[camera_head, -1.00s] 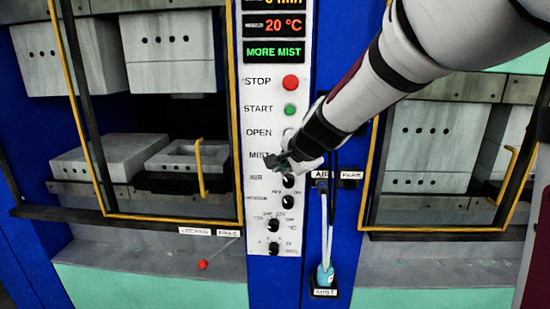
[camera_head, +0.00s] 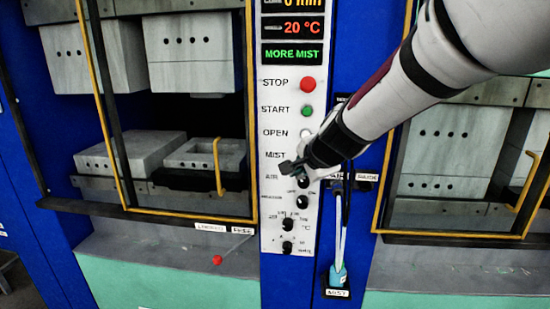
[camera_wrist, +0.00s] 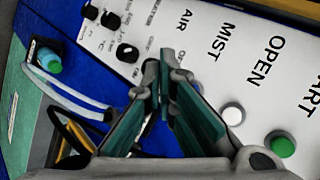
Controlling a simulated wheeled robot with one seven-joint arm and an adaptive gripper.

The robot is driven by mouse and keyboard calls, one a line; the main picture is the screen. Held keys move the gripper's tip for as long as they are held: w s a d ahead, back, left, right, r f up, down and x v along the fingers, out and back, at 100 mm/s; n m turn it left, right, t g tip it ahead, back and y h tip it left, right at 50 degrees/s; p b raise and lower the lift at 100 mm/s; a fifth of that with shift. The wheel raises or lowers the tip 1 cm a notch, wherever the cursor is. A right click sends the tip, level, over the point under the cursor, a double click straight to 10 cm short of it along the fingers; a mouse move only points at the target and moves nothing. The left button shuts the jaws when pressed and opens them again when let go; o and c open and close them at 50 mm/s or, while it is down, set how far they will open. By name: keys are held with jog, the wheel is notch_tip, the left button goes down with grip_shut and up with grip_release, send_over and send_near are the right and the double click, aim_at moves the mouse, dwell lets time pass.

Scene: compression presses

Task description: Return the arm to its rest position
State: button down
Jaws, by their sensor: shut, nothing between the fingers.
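My arm (camera_head: 410,85) reaches in from the upper right in the head view. My gripper (camera_head: 290,168) is at its end, in front of the white control panel (camera_head: 283,232), by the MIST and AIR labels. In the wrist view my gripper (camera_wrist: 160,80) is shut and empty, its fingertips together over the panel. A white button (camera_wrist: 233,115) and a green button (camera_wrist: 282,146) lie to its right there. I cannot tell whether the fingertips touch the panel.
A red STOP button (camera_head: 308,84) and the display reading MORE MIST (camera_head: 292,54) are above. Black knobs (camera_head: 288,225) are below. Presses with yellow-framed doors (camera_head: 218,165) stand on both sides. A red knob (camera_head: 217,260) lies lower left.

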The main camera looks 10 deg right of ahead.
jog(key=s+d+n+g+b, duration=0.1)
jog(key=s+n+g, duration=0.3)
jog(key=s+n, duration=1)
jog(key=s, duration=1.6)
jog(key=shift+d+n+h+b, duration=0.15)
jog(key=shift+n+h+b, duration=0.15)
jog(key=shift+h+b, duration=0.1)
jog(key=shift+f, duration=0.1)
